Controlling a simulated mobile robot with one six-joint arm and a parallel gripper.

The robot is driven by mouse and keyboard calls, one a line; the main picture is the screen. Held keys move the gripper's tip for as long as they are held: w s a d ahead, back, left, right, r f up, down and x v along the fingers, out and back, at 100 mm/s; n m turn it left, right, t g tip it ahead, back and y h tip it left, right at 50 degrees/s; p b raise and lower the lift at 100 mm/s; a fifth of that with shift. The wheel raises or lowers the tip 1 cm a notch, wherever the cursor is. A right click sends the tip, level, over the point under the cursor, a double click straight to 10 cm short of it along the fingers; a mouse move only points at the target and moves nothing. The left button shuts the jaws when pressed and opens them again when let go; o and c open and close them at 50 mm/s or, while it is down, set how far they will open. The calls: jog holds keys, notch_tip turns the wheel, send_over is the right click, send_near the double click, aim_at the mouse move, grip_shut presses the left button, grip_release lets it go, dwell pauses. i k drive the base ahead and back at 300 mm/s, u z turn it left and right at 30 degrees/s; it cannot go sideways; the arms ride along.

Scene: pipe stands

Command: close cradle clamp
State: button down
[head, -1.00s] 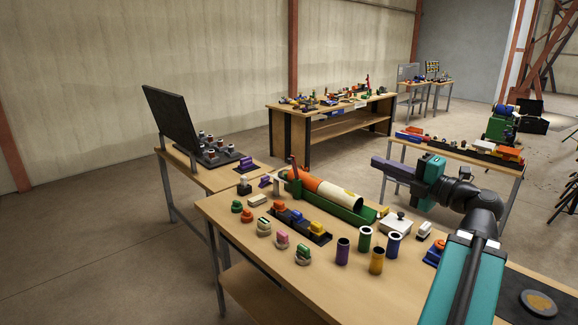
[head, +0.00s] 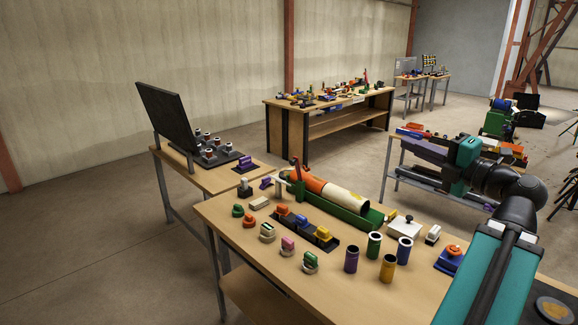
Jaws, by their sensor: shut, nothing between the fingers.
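A green cradle (head: 374,218) stands on the near wooden table. An orange and white pipe (head: 345,198) lies in it. At the cradle's far left end a clamp with a reddish upright lever (head: 295,171) stands up beside the pipe's orange end. Its fine parts are too small to make out. My gripper (head: 407,145) is at the right, raised above and beyond the table, pointing left. It is shut and empty, well apart from the cradle and the clamp.
Several coloured cups (head: 388,268) and small knobbed parts (head: 288,245) crowd the table in front of the cradle. A white box (head: 404,228) stands by its right end. A dark upright panel (head: 168,115) stands on the left table. Floor shows between the tables.

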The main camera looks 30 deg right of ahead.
aim_at(295, 161)
jog(key=i, duration=1.7)
